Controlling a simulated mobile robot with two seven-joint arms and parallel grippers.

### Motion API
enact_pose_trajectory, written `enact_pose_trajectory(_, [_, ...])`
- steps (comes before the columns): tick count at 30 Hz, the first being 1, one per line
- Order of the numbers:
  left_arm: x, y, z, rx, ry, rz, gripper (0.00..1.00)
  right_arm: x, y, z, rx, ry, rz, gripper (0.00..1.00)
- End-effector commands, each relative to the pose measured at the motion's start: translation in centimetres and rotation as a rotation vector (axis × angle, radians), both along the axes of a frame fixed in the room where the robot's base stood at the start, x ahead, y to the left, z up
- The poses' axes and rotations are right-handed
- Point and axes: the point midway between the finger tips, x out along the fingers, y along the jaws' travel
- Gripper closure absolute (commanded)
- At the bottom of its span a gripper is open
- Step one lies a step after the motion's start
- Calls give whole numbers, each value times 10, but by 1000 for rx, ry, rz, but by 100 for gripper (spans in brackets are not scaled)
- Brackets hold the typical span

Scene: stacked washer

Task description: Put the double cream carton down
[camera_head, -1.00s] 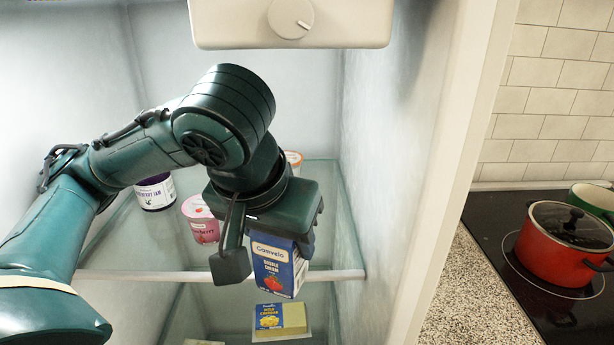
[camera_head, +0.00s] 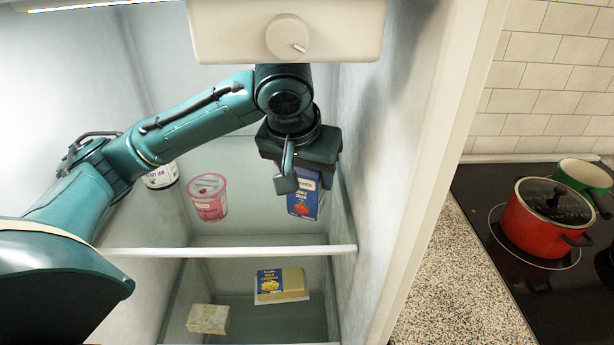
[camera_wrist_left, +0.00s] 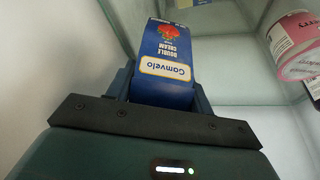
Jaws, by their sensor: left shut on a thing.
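The double cream carton (camera_head: 304,204) is blue with a red picture and white lettering. It is upright at the right side of the fridge's upper glass shelf, close to the right wall. My left gripper (camera_head: 298,182) is shut on its top from above. In the left wrist view the carton (camera_wrist_left: 170,55) sits between the fingers, its label facing the camera. Whether its base touches the shelf is hard to tell. My right gripper is not in view.
A pink tub (camera_head: 207,198) and a dark-labelled jam jar (camera_head: 160,176) stand to the left on the shelf (camera_head: 230,252). Below are a cheese pack (camera_head: 281,286) and a pale block (camera_head: 208,319). A cream dial housing (camera_head: 285,32) hangs above.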

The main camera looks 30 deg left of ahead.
Motion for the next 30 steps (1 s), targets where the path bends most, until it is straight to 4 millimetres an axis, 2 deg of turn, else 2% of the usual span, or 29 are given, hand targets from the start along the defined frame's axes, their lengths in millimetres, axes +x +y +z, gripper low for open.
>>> enact_pose_trajectory(4, [1, 0, -14, 1, 0, -3, 81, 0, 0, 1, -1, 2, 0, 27])
enact_pose_trajectory(16, [0, 0, -18, 0, -1, -2, 81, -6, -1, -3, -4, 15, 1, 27])
enact_pose_trajectory(17, [0, 0, -18, 1, 0, -2, 46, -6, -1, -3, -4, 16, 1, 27])
enact_pose_trajectory(24, [0, 0, -18, 1, 0, -2, 27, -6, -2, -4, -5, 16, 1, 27])
enact_pose_trajectory(30, [0, 0, -18, 0, 0, -1, 27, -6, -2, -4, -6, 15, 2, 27])
